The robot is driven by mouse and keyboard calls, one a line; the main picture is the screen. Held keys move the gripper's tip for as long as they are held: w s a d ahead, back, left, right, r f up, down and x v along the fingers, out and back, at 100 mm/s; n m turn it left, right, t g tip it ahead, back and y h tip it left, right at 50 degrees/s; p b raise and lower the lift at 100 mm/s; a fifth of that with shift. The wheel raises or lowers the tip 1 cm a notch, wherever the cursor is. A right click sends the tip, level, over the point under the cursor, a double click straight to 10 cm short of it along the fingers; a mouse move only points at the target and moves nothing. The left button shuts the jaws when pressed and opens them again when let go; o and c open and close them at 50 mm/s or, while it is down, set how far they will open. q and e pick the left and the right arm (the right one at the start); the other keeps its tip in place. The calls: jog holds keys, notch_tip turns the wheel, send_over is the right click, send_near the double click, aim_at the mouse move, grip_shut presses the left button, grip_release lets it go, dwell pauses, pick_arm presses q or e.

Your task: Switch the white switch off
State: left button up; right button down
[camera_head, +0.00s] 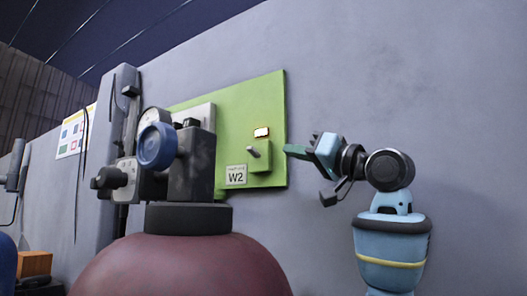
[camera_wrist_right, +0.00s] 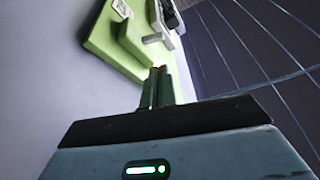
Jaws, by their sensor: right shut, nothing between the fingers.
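A pale grey-white switch lever (camera_head: 253,151) sticks out of a raised green box on the green panel (camera_head: 272,95), tilted up and left in the head view. Above it a small indicator (camera_head: 261,132) glows. A label (camera_head: 236,175) reading W2 is at lower left. My right gripper (camera_head: 290,151) is shut and empty, just right of the lever and apart from it, its fingertips by the panel's right edge. In the right wrist view the shut fingers (camera_wrist_right: 158,85) point toward the panel, with the lever (camera_wrist_right: 155,38) just beyond the tips. My left gripper is not in view.
A large dark red tank (camera_head: 180,268) with a valve and blue knob (camera_head: 156,146) stands in front, hiding the panel's left part. A light grey box (camera_head: 193,114) is mounted on the panel. The grey wall (camera_head: 430,90) right of the panel is bare.

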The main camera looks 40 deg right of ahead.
aim_at(261, 144)
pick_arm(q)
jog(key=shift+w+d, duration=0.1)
pick_arm(e)
jog(key=shift+r, duration=0.15)
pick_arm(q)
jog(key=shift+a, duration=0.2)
pick_arm(e)
jog(key=shift+s+a, duration=0.15)
jog(key=x, duration=0.8)
jog(key=shift+w+r+p, duration=0.1)
jog(key=shift+w+p, duration=0.1)
jog(key=shift+p, duration=0.15)
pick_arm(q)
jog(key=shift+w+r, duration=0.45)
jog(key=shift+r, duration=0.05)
pick_arm(e)
jog(key=shift+x, duration=0.85)
